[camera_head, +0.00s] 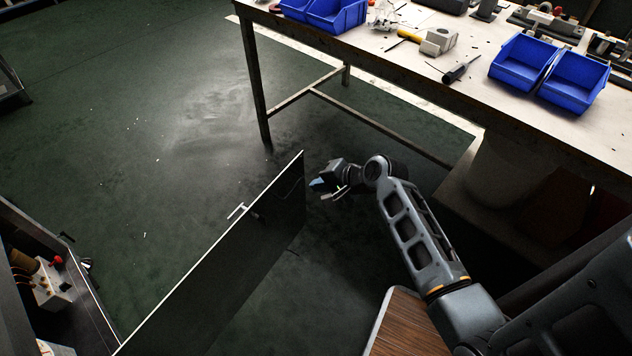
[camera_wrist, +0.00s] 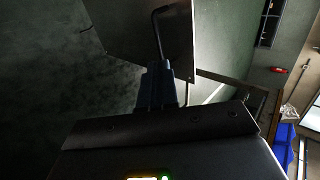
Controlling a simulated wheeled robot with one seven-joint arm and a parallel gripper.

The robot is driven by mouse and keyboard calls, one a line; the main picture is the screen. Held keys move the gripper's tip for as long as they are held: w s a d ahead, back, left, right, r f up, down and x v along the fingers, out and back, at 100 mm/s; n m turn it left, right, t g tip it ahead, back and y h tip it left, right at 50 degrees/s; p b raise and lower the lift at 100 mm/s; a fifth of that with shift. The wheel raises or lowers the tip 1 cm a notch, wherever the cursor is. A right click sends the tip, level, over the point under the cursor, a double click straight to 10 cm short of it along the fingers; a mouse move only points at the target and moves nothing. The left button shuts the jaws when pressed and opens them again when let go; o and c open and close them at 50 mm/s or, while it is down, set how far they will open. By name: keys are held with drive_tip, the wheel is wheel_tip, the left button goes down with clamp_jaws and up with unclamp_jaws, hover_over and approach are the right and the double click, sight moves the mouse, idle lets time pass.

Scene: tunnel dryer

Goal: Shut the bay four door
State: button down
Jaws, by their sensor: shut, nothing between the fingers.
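The door (camera_head: 240,250) is a thin dark panel with a pale top edge. My gripper (camera_head: 319,186) is shut and empty, just right of the door's far end. I cannot tell whether it touches the panel. In the wrist view my gripper's fingers (camera_wrist: 158,85) point at a grey panel (camera_wrist: 120,25), likely the door, with a dark bent bar (camera_wrist: 158,25) on it. No bay number is readable.
A workbench (camera_head: 400,70) with blue bins (camera_head: 523,62) and tools stands at upper right, its leg (camera_head: 256,90) beyond the door. An open cabinet (camera_head: 75,305) with electrical parts is at lower left. A wooden top (camera_head: 408,330) lies below my arm. The green floor left of the door is clear.

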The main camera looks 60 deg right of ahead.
sight(283, 182)
drive_tip(key=b+x, duration=0.1)
drive_tip(key=x, duration=0.6)
drive_tip(key=w, duration=0.3)
drive_tip(key=shift+w+d+f, duration=0.1)
drive_tip(key=shift+w+d, duration=0.05)
drive_tip(key=shift+w+b, duration=0.3)
drive_tip(key=shift+w, duration=0.25)
